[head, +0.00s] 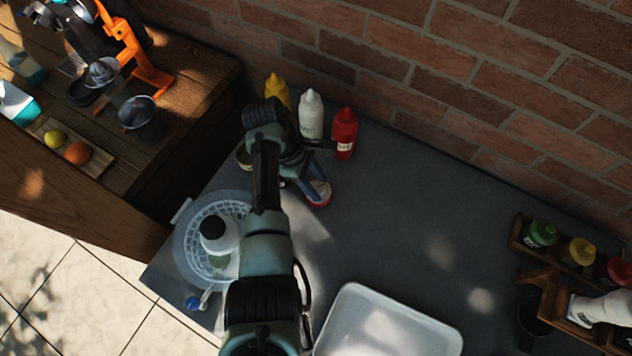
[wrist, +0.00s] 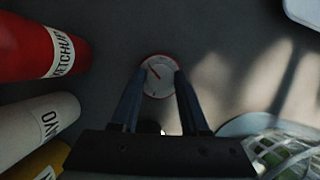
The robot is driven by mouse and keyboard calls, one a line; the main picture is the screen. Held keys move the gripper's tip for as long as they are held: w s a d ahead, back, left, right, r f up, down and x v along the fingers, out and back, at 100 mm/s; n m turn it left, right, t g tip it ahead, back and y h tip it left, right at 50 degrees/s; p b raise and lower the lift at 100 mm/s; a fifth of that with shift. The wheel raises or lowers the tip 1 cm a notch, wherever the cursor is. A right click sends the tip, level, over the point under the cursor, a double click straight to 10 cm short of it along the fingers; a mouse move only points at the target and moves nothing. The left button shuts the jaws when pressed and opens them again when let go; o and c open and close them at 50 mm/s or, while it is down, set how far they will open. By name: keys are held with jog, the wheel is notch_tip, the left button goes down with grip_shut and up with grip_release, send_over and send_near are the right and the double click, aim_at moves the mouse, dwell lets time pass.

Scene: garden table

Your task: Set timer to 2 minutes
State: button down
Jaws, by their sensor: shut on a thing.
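The timer (head: 321,197) is a small round thing with a white face and a red rim, on the grey table near the sauce bottles. In the wrist view the timer (wrist: 159,80) lies between my fingertips, with a dark mark pointing to the upper left of its face. The numbers are too small to read. My gripper (head: 309,184) is shut on the timer, with one finger on either side in the wrist view (wrist: 160,86). My arm hides part of the table in the head view.
Mustard (head: 277,90), mayo (head: 311,114) and ketchup (head: 344,132) bottles stand close behind my gripper by the brick wall. A colander (head: 182,240) with a bottle in it is at left, a white tray (head: 340,300) in front. The table's middle right is clear.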

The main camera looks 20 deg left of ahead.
jog(key=shift+m, duration=0.4)
jog(key=shift+c, duration=2)
grip_release()
jog(key=v, duration=1.3)
jog(key=shift+w, duration=0.15)
jog(key=shift+d, duration=0.1)
